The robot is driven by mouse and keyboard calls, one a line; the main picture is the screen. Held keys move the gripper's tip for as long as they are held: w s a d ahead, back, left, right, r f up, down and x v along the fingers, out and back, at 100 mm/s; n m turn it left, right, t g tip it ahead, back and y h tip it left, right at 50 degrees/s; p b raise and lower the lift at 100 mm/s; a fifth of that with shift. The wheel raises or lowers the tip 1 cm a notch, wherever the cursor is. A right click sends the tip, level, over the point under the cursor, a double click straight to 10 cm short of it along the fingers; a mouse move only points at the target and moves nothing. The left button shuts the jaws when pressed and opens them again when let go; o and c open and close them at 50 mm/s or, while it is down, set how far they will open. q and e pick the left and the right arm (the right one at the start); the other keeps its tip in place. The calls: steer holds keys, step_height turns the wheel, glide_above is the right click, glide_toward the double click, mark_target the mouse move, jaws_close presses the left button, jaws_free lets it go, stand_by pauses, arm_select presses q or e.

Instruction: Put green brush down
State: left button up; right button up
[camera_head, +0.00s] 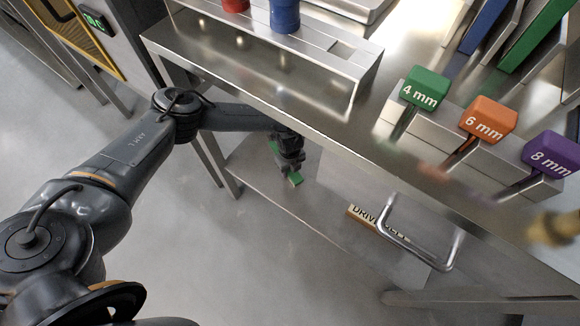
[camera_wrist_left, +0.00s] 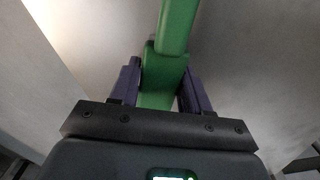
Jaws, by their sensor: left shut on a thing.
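The green brush (camera_wrist_left: 178,40) fills the top middle of the left wrist view, its green body between the two purple-grey fingers. My left gripper (camera_wrist_left: 160,88) is shut on it. In the head view, my left gripper (camera_head: 291,168) is below the level of the steel tabletop, beside the table's front edge, over the lower shelf. Small green parts of the brush (camera_head: 295,179) show at the gripper there; most of the brush is hidden by the gripper.
The steel table (camera_head: 330,135) carries a raised rack (camera_head: 240,40) with a red and a blue item. A block holds hex keys with green (camera_head: 425,88), orange (camera_head: 488,118) and purple (camera_head: 552,155) handles. A drawer handle (camera_head: 420,250) projects at the front. The lower shelf (camera_head: 265,190) is largely clear.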

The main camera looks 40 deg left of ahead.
arm_select(q)
steer(key=shift+w+r, duration=0.1)
steer(key=shift+w, duration=0.1)
steer(key=o, duration=1.1)
steer(key=shift+s+f, duration=0.1)
steer(key=shift+f, duration=0.1)
steer(key=shift+o, duration=0.2)
steer(key=shift+r, duration=0.15)
